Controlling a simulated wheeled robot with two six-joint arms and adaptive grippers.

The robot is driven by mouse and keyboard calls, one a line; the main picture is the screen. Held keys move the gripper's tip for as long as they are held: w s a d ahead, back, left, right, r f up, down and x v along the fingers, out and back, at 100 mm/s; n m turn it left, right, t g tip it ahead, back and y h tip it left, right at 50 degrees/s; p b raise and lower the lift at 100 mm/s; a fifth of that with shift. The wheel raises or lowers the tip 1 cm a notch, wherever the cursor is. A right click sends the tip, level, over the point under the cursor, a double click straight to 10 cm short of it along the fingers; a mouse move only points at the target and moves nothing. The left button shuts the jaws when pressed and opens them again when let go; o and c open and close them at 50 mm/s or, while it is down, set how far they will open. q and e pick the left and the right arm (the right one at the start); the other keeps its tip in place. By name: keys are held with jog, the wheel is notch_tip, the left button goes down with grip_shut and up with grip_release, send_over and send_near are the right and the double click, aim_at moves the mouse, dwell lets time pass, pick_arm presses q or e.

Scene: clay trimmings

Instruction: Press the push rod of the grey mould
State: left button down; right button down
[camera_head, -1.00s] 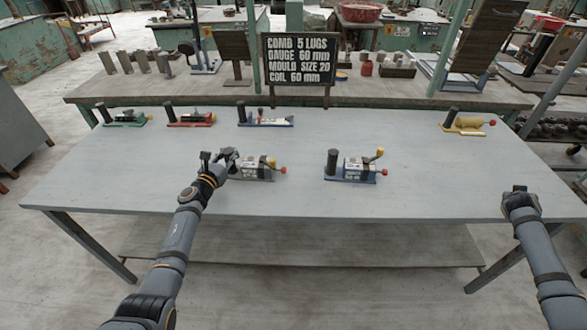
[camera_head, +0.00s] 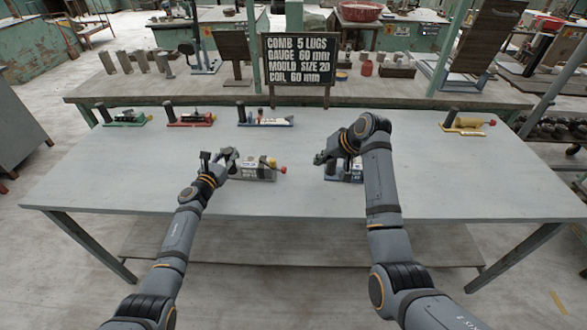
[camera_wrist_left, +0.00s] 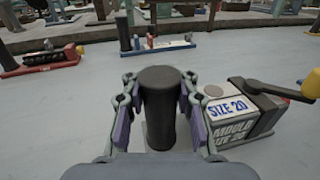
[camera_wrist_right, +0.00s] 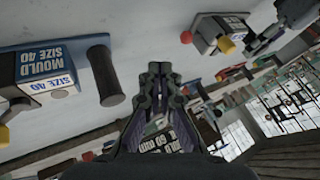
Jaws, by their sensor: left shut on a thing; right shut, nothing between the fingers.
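The grey mould (camera_head: 250,174), marked size 20, stands left of the table's middle. Its black upright handle (camera_wrist_left: 160,105) is between the fingers of my left gripper (camera_wrist_left: 160,80), which is shut on it. The red knob (camera_head: 283,170) of its push rod sticks out at the right end and also shows in the right wrist view (camera_wrist_right: 186,37). A yellow-tipped lever (camera_wrist_left: 301,84) is on its top. My right gripper (camera_head: 319,158) is shut and empty, pointing left, apart from the red knob and to its right.
A blue mould (camera_wrist_right: 45,75), marked size 40, stands close by my right gripper, partly hidden by the arm. Green (camera_head: 125,119), red (camera_head: 192,120) and blue-based (camera_head: 266,122) moulds line the back left; a yellow mould (camera_head: 466,123) is back right. The sign (camera_head: 298,58) stands behind.

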aim_at(284, 169)
pick_arm(q)
jog(key=shift+f, duration=0.2)
pick_arm(e)
jog(key=x, duration=0.9)
jog(key=shift+w+a+f, duration=0.1)
jog(key=shift+a+f, duration=0.05)
jog(key=shift+f, duration=0.15)
jog(key=a, duration=0.3)
jog(key=shift+w+a+f, duration=0.15)
jog(key=shift+w+a, duration=0.05)
jog(key=shift+a, duration=0.35)
jog(key=shift+w+a, duration=0.1)
jog(key=shift+a, duration=1.35)
jog(key=shift+d, duration=0.1)
